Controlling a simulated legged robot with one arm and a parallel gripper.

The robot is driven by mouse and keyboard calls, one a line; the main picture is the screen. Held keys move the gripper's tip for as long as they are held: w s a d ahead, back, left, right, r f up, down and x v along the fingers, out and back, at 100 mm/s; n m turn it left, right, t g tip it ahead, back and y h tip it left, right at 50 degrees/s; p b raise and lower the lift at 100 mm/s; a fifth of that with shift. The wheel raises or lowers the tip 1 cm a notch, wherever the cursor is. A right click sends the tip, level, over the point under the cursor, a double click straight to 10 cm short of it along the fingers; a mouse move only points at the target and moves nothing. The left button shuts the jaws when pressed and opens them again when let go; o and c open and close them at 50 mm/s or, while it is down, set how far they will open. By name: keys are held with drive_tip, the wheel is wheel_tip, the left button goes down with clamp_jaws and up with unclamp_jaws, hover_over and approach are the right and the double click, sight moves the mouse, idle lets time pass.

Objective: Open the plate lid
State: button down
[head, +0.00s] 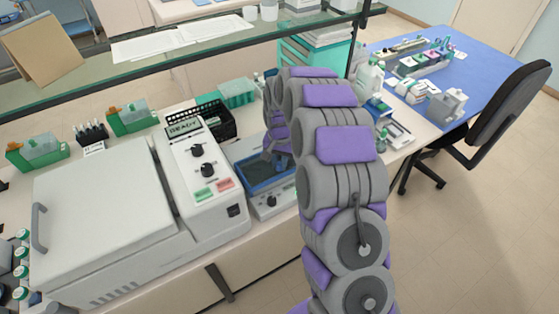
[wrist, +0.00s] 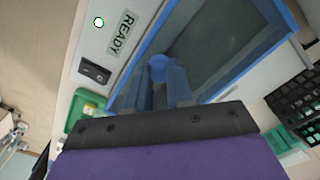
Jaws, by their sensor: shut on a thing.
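The plate lid is a see-through panel with a blue frame (head: 284,181) on a small white device with a knob on its front. In the wrist view the lid (wrist: 228,60) fills the upper middle. A round blue knob (wrist: 158,62) stands on the lid. My gripper (wrist: 162,82) has its two fingers at this knob, one on each side, shut on it. I cannot tell whether the lid is raised.
A black basket (head: 215,122) and green boxes (head: 237,93) are behind. A glass shelf (head: 180,49) runs above the bench. A black chair (head: 505,105) is at the right.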

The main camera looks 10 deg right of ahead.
drive_tip(key=shift+w+a+p, duration=0.55)
drive_tip(key=shift+w+a, duration=0.1)
drive_tip(key=shift+w, duration=1.35)
drive_tip(key=shift+w+a+p, duration=0.6)
drive_tip(key=shift+w+a, duration=0.1)
drive_tip(key=shift+w, duration=1.3)
drive_tip(key=shift+w+a+p, duration=0.55)
drive_tip(key=shift+w+a, duration=0.1)
drive_tip(key=shift+w, duration=1.35)
drive_tip(key=c, duration=1)
unclamp_jaws()
wheel_tip(320, 180, up, 17)
drive_tip(key=p, duration=0.1)
drive_tip(key=shift+w+r, duration=0.1)
